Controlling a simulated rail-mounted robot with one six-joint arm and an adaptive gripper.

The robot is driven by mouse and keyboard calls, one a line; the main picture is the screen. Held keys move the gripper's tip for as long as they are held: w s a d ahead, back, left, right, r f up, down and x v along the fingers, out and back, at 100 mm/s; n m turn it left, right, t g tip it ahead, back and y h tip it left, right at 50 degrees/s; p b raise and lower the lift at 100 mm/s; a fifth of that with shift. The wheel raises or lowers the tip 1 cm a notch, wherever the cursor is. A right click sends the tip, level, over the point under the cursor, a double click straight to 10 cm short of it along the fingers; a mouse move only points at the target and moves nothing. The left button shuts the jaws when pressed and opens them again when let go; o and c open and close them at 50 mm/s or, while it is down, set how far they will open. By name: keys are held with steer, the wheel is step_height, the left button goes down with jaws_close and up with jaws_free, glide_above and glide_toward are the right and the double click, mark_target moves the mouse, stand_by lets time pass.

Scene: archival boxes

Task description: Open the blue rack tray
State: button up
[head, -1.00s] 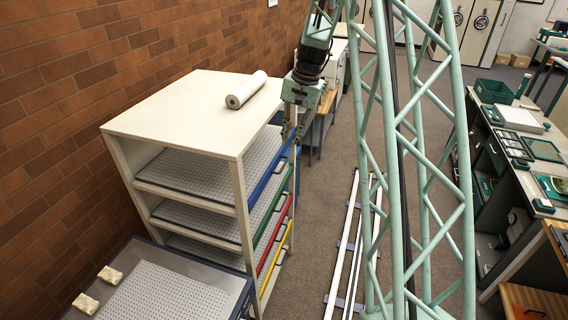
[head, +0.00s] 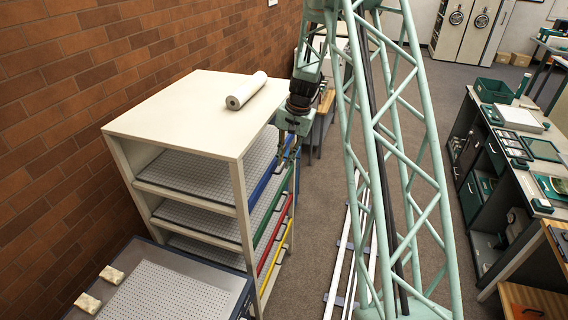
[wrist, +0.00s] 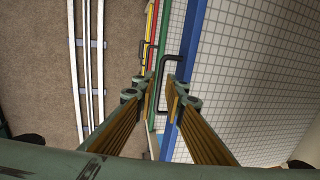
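The rack's top tray has a blue front (head: 262,186) and stands about flush with the rack's front edge. Its blue edge (wrist: 190,40) and dark bar handle (wrist: 172,58) show in the wrist view. My gripper (head: 290,154) is at the rack's front, beside the blue front. In the wrist view, my gripper (wrist: 162,80) is open, with a gap between its two orange-padded fingers. The handle's bar appears in line with that gap. I cannot tell how deep between the fingers it sits, and no contact shows.
Trays with green (head: 268,222), red (head: 272,240) and yellow (head: 272,262) fronts sit below. A white roll (head: 246,90) lies on the rack top (head: 180,110). White floor rails (head: 340,270) run right of the rack. A workbench (head: 500,150) stands far right.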

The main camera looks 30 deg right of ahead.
steer(key=shift+w+a+f, duration=0.1)
steer(key=shift+f, duration=0.75)
jaws_close()
